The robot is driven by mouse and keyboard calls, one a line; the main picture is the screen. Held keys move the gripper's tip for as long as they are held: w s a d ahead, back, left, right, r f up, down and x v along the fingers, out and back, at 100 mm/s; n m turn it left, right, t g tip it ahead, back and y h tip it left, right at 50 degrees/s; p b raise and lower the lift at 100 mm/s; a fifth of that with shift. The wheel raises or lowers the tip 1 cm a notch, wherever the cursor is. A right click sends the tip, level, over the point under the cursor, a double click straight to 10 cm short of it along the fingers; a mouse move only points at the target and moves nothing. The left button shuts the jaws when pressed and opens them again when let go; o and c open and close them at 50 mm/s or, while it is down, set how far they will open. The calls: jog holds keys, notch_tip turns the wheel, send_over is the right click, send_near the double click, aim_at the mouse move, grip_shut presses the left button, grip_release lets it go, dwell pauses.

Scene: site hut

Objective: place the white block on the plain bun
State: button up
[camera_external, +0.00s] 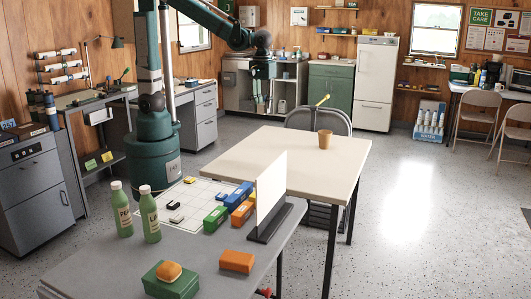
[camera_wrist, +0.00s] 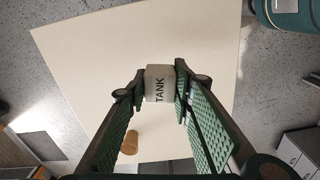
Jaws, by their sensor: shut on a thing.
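My gripper (camera_wrist: 160,84) is shut on a white block (camera_wrist: 160,76) with "TANK" printed on it, in the wrist view. In the external view my gripper (camera_external: 260,98) hangs high in the air, and the block is too small to make out. The wrist view shows the cream table below the block. A round golden-brown bun (camera_external: 169,271) sits on a green box (camera_external: 172,281) at the front of the grey table in the external view. My gripper is far from the bun, which is outside the wrist view.
A thin white upright panel (camera_external: 270,187) on a dark base stands at the grey table's (camera_external: 110,272) right edge. Two green bottles (camera_external: 150,214), several coloured boxes and an orange box (camera_external: 237,261) are there too. A brown cup (camera_external: 325,139) stands on the otherwise clear cream table (camera_external: 265,150).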

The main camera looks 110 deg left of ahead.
jog(key=w+d+r+m+p, duration=0.1)
jog(key=w+d+m, duration=0.1)
jog(key=w+d, duration=0.55)
jog(key=w+d+r+m+p, duration=0.15)
jog(key=w+d, duration=0.25)
jog(key=d, duration=0.7)
jog(key=w+d+m+p, duration=0.1)
jog(key=w+d+m, duration=0.2)
jog(key=w+d, duration=0.5)
jog(key=m+p, duration=0.5)
jog(key=m, duration=0.4)
send_over(168, 264)
notch_tip(168, 264, down, 5)
jog(key=shift+d+f, duration=0.1)
jog(key=shift+f, duration=2.45)
jog(key=shift+f, duration=3.1)
